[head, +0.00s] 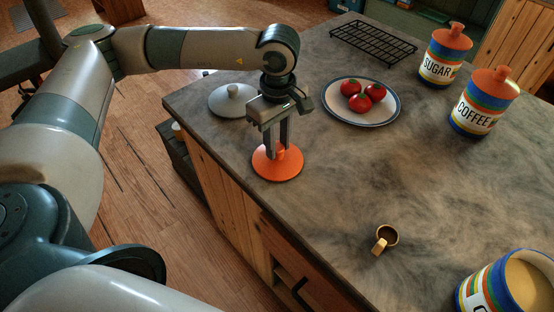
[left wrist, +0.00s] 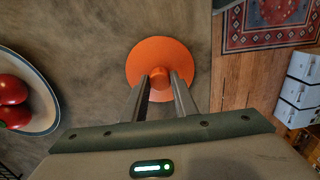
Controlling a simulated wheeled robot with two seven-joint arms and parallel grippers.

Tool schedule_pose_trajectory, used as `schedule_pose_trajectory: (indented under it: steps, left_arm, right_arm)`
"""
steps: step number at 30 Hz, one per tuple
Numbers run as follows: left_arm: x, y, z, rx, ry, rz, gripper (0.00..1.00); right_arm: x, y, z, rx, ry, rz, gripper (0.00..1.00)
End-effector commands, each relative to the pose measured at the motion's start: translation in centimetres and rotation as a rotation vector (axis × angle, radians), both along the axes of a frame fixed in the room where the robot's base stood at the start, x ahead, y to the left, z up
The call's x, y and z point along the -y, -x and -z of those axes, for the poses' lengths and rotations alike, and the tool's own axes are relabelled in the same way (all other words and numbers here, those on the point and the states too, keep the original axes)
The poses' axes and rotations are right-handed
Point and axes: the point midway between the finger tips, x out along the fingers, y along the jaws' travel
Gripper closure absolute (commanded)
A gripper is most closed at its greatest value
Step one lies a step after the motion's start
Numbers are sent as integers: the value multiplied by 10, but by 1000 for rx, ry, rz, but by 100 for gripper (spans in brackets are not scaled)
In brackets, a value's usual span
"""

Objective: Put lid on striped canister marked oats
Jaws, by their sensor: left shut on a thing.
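An orange round lid (head: 277,166) with a knob is near the left edge of the counter. My left gripper (head: 280,147) is above it, shut on the lid's knob. In the left wrist view the lid (left wrist: 160,55) shows between the fingers (left wrist: 161,80). I cannot tell whether the lid touches the counter. An open striped canister (head: 482,287) with pale contents stands at the bottom right; only the start of its label shows, and it is partly cut off by the frame. My right gripper is not in view.
The striped sugar canister (head: 440,68) and coffee canister (head: 477,117) wear orange lids. A plate (head: 335,114) holds tomatoes. A grey lid (head: 232,101), a black rack (head: 355,36) and a small scoop (head: 383,240) lie on the counter (head: 340,190). The middle is clear.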

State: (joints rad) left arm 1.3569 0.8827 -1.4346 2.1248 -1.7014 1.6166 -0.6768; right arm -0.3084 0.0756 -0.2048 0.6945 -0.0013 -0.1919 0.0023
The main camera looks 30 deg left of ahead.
Motion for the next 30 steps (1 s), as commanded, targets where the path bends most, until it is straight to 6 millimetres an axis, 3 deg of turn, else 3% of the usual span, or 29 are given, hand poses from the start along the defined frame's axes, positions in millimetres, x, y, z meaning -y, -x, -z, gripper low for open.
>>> schedule_pose_trajectory:
  steps: [30]
  left_arm:
    - [0,0,-15,0,0,0,99]
  right_arm:
    - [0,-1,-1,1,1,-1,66]
